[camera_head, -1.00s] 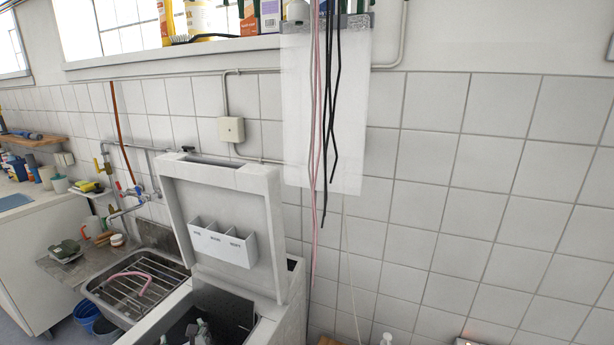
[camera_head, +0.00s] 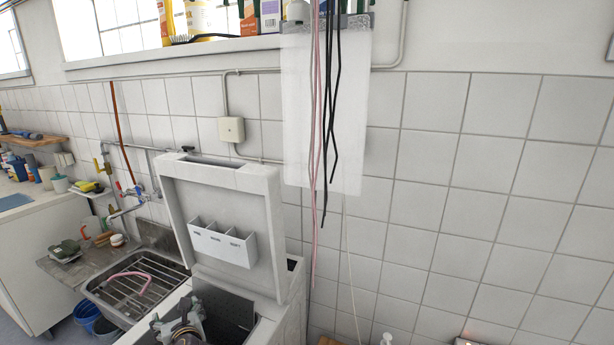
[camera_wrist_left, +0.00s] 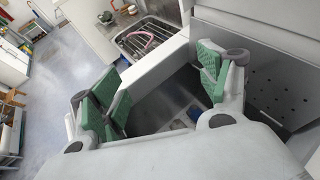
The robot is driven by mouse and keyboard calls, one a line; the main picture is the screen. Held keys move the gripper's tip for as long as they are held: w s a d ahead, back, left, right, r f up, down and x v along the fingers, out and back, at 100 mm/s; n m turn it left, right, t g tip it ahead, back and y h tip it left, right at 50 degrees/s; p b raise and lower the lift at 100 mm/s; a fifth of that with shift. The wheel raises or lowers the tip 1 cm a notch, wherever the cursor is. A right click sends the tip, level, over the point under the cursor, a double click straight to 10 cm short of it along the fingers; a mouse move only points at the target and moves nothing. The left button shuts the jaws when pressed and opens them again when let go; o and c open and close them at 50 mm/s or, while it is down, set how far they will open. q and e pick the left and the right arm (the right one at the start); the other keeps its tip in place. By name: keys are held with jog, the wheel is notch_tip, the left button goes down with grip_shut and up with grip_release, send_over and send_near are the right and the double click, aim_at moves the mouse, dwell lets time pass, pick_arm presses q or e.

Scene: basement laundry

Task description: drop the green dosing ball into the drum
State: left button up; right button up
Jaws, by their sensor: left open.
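The open top-loading washer (camera_head: 292,315) stands at lower centre in the head view, its lid (camera_head: 180,215) raised. The dark tub opening shows in the left wrist view (camera_wrist_left: 160,108), with a small pale and bluish patch inside that I cannot identify. My left gripper (camera_head: 182,322) is above the opening at the bottom of the head view. In the left wrist view, its green-padded fingers (camera_wrist_left: 166,88) are spread apart with nothing between them. I cannot make out the green dosing ball in either view. My right gripper is not in view.
A sink with a wire rack (camera_head: 140,285) and pink hose stands left of the washer. A white three-part holder (camera_head: 222,243) is on the lid's inner face. Pink and black cords (camera_head: 326,130) hang right of the lid. The tiled wall is close behind.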

pick_arm(q)
jog(key=shift+r, duration=0.6)
dwell(0.4)
